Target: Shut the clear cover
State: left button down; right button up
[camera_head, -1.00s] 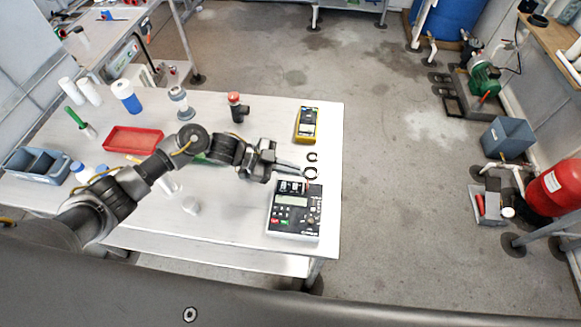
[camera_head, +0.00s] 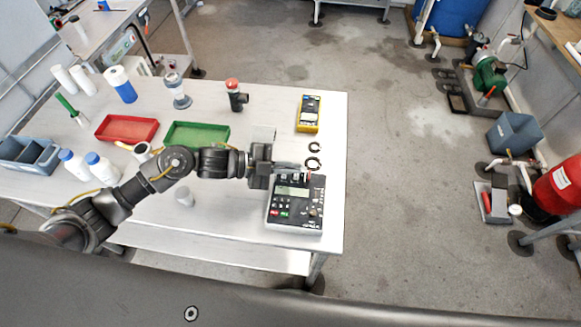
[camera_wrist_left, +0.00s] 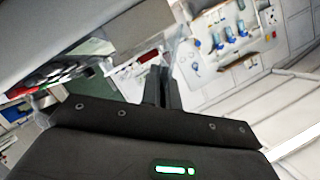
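A dark box with a grey face, a display and coloured keys (camera_head: 293,207) sits at the table's right front. My left gripper (camera_head: 305,171) is at the box's far edge, its fingers pointing right and covering part of that edge. In the left wrist view its two dark fingers (camera_wrist_left: 162,86) lie close together, with nothing visible held between them. I cannot clearly make out the clear cover or its angle. A pale upright panel shows just behind the gripper in the head view, but I cannot tell what it is. My right gripper is not in view.
A red-capped black fitting (camera_head: 237,97), a green tray (camera_head: 197,134) and a red tray (camera_head: 127,128) stand further left. The table's right edge is close to the box.

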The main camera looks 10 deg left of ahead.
pick_arm(q)
jog(key=shift+s+f, duration=0.1)
dwell(0.5)
jog(key=c, duration=1.6)
grip_release()
jog(key=shift+c, duration=0.2)
jog(key=b+v, duration=0.3)
jog(key=v, duration=0.7)
jog(key=shift+s+a+b, duration=0.2)
jog(key=shift+a+b, duration=0.1)
jog(key=shift+a, duration=0.05)
